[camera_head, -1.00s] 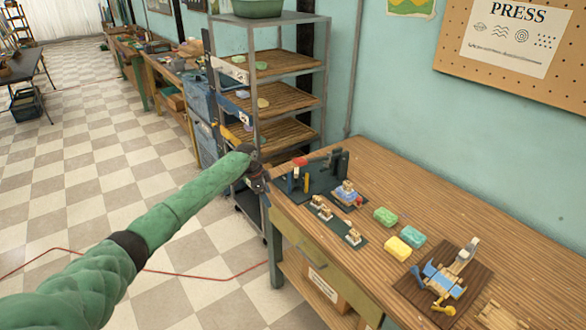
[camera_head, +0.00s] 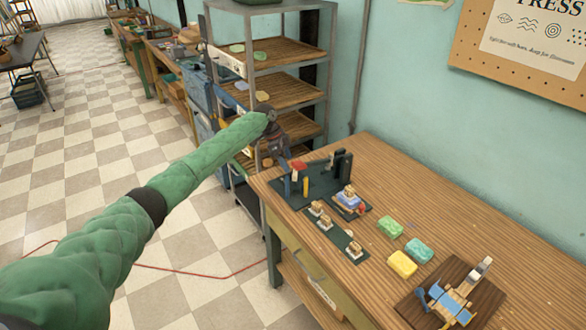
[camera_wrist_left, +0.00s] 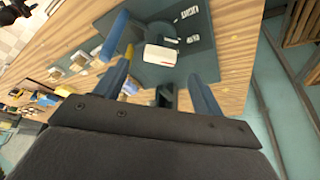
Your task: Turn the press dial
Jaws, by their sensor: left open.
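My left gripper (camera_head: 283,152) is above the back-left corner of the wooden workbench, beside a dark press-like fixture (camera_head: 321,187) with blue and yellow posts, a red-topped part (camera_head: 298,165) and black uprights. In the left wrist view its two bluish fingers (camera_wrist_left: 158,72) are spread apart with nothing clearly held. Past the fingertips lies a white block with a red mark (camera_wrist_left: 161,54) on the dark plate (camera_wrist_left: 202,62). I cannot tell which part is the press dial. My right gripper is not in view.
Small stamps (camera_head: 325,221) stand on a dark mat in front of the fixture. Green, teal and yellow soap bars (camera_head: 402,263) lie to the right. A wooden board (camera_head: 487,297) carries a blue-and-yellow device. A metal shelf rack (camera_head: 333,60) stands close behind my gripper.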

